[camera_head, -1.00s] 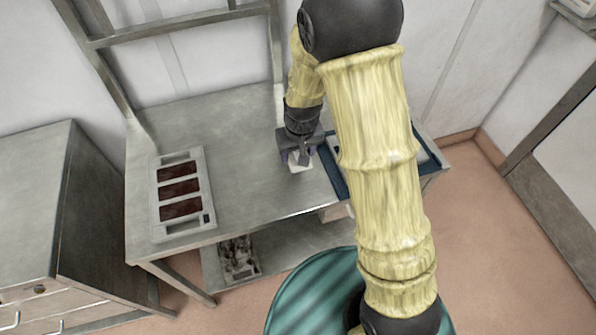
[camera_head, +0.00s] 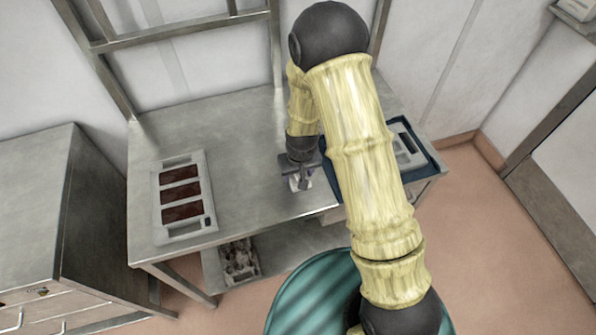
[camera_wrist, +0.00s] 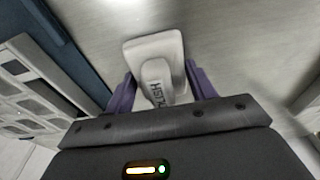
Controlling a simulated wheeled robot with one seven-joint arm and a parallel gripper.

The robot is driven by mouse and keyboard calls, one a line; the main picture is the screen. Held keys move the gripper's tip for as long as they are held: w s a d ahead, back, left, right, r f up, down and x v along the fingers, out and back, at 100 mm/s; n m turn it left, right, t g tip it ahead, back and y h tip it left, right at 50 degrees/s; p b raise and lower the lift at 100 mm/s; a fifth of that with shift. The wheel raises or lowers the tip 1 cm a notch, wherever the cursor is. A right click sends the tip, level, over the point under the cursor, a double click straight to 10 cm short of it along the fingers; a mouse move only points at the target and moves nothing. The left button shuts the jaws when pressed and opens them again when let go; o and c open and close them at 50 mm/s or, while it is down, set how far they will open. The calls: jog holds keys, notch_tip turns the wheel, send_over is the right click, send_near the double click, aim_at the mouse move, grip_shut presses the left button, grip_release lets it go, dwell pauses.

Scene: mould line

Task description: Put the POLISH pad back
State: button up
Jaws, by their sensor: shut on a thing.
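The pad (camera_wrist: 154,50) is a whitish block with a rounded handle bearing dark letters, of which "LISH" can be read in the wrist view. My gripper (camera_wrist: 160,88) is shut on it, with a purple finger on each side of the handle. In the head view my gripper (camera_head: 301,180) holds the pad (camera_head: 298,183) over the right half of the metal table, close to the surface; I cannot tell whether it touches. A blue tray (camera_head: 436,163) lies to the right, partly hidden by my arm. A grey slotted holder (camera_head: 409,148) sits in it.
A pale mould frame (camera_head: 169,228) with three dark red-brown cavities lies on the table (camera_head: 240,130) at left. The table between is clear. A bin of parts (camera_head: 240,262) is on the lower shelf. A cabinet (camera_head: 40,190) stands at far left.

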jog(key=shift+f, duration=0.15)
jog(key=o, duration=0.9)
jog(key=shift+s, duration=0.1)
jog(key=r, duration=0.4)
jog(key=s+r+b, duration=0.1)
jog(key=r, duration=0.3)
jog(key=r+b, duration=0.1)
jog(key=r, duration=0.3)
jog(key=shift+s+d, duration=0.25)
jog(key=shift+s, duration=0.05)
jog(key=s+d+r+m, duration=0.1)
jog(key=s+d+r, duration=0.1)
jog(key=s+d, duration=0.1)
jog(key=s+d+r+m, duration=0.1)
jog(key=s+d+r, duration=0.1)
jog(key=s+d, duration=0.2)
jog(key=s+d+r+m, duration=0.1)
jog(key=s+d+r, duration=0.2)
jog(key=d, duration=0.3)
jog(key=shift+s+t, duration=0.4)
jog(key=shift+s, duration=0.05)
